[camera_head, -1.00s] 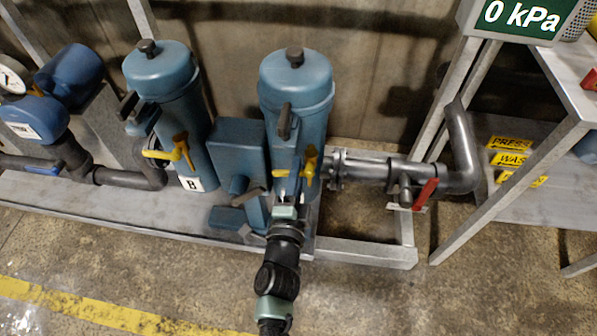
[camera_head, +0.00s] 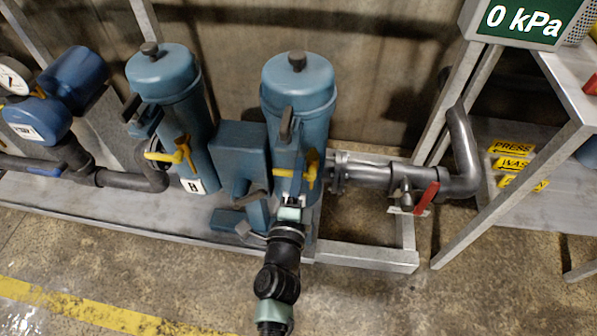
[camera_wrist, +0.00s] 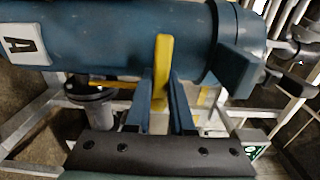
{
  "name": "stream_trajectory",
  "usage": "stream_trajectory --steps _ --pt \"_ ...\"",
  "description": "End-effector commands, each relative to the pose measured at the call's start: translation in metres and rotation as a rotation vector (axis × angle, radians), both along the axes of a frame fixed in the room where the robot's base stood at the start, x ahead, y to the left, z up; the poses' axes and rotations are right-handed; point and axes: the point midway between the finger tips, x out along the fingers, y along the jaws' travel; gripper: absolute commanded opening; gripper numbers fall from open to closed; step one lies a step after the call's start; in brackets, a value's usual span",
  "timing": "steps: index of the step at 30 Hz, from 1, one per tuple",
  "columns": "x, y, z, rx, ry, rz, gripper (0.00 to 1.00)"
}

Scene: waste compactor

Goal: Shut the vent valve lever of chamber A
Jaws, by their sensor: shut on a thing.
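Chamber A is the blue upright canister (camera_head: 297,95) in the middle of the head view; its "A" label (camera_wrist: 23,44) shows in the wrist view. Its yellow valve lever (camera_head: 312,168) is on the lower front of the canister and points roughly up. In the wrist view the lever (camera_wrist: 163,50) stands between the two blue fingers of my gripper (camera_wrist: 162,82), which are shut on it. In the head view my gripper (camera_head: 294,198) is at the canister's lower front, with its fingers partly hidden.
Canister B (camera_head: 165,85) with its own yellow lever (camera_head: 184,152) stands to the left. A blue box (camera_head: 240,155) sits between the canisters. A pipe with a red lever (camera_head: 427,197) runs to the right. The display (camera_head: 523,20) reads 0 kPa. The floor in front is clear.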

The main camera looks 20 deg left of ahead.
Motion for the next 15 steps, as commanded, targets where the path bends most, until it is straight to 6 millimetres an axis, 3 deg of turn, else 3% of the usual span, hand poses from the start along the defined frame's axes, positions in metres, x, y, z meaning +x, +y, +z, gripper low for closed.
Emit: stream_trajectory --steps 1,6,15 --pt "-0.0003 -0.0002 -0.0005 0.005 0.002 -0.001 0.23" --pt "-0.0002 -0.0001 -0.0003 0.003 0.001 -0.001 0.51" --pt "-0.0010 -0.0003 -0.0003 0.001 0.000 0.000 0.51"
